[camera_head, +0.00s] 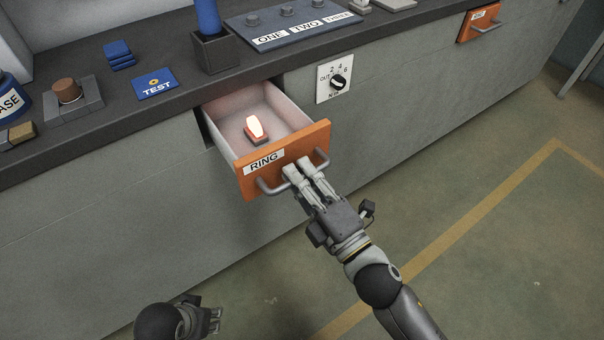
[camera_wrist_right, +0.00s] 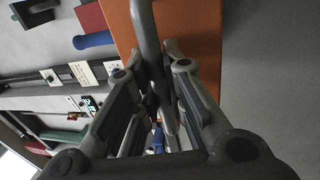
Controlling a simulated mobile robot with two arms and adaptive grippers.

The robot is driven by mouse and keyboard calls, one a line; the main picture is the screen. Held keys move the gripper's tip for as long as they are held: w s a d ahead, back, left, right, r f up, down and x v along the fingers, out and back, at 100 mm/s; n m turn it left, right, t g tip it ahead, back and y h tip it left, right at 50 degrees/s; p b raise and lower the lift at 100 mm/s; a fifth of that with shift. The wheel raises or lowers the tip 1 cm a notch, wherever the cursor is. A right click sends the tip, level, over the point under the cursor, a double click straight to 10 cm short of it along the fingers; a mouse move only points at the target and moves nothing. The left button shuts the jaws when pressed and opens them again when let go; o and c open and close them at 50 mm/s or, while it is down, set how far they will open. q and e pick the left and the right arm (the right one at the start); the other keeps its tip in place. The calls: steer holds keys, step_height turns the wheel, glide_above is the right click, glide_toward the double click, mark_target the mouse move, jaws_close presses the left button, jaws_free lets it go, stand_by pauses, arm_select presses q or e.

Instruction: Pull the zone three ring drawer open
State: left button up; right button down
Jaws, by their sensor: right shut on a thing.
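The orange-fronted drawer marked RING (camera_head: 286,160) stands pulled out from the grey counter, with its inside showing. A small glowing lamp-like object (camera_head: 256,129) sits in it. My right gripper (camera_head: 297,173) is shut on the drawer's grey bar handle (camera_head: 270,188). In the right wrist view the handle (camera_wrist_right: 150,35) runs between the fingers in front of the orange drawer front (camera_wrist_right: 195,25). My left gripper (camera_head: 207,318) is low at the bottom of the head view, away from the counter; its fingertips are too small to tell their opening.
A second orange RING drawer (camera_head: 480,22) is closed at the far right. A dial plate (camera_head: 335,79) is beside the open drawer. The countertop holds a ONE TWO THREE panel (camera_head: 290,22), a blue TEST card (camera_head: 156,84) and a dark holder (camera_head: 215,52). The floor in front is clear.

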steer(key=c, duration=1.5)
jaws_free()
steer(key=v, duration=1.2)
steer(key=shift+f, duration=0.1)
